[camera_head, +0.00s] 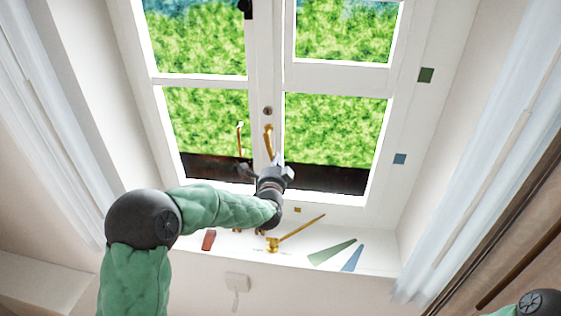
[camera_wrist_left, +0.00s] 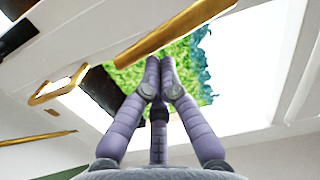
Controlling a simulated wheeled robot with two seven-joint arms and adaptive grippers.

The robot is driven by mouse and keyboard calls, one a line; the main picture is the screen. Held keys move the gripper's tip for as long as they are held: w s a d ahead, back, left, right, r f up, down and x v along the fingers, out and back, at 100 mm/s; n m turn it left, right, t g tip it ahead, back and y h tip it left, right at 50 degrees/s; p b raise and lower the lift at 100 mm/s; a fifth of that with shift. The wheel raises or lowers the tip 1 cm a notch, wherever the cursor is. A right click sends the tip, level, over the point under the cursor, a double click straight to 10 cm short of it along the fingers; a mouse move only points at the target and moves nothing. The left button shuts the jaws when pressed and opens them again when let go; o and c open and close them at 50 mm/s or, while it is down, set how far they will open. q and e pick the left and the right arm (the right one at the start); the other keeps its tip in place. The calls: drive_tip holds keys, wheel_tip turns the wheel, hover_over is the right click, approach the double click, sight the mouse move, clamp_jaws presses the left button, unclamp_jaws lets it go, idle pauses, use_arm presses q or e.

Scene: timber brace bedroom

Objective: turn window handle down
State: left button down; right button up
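The gold window handle (camera_head: 268,140) sits on the white centre post of the window (camera_head: 262,75), its bar close to upright in the head view. My left gripper (camera_head: 277,165) is just below the handle's lower end. In the left wrist view the handle (camera_wrist_left: 178,34) crosses as a slanted gold bar just beyond the fingertips. The fingers of my left gripper (camera_wrist_left: 160,64) are drawn together with nothing visible between them. Whether the tips touch the handle cannot be told. My right gripper is out of view.
A gold stay (camera_head: 239,138) is at the left pane and shows as a loop in the wrist view (camera_wrist_left: 62,88). The sill holds a gold piece with a long bar (camera_head: 295,232), a red block (camera_head: 209,240), and green (camera_head: 332,252) and blue (camera_head: 353,258) wedges. Curtains (camera_head: 495,150) flank the window.

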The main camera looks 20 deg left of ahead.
use_arm(q)
drive_tip(key=shift+s+a, duration=0.15)
drive_tip(key=shift+a, duration=0.35)
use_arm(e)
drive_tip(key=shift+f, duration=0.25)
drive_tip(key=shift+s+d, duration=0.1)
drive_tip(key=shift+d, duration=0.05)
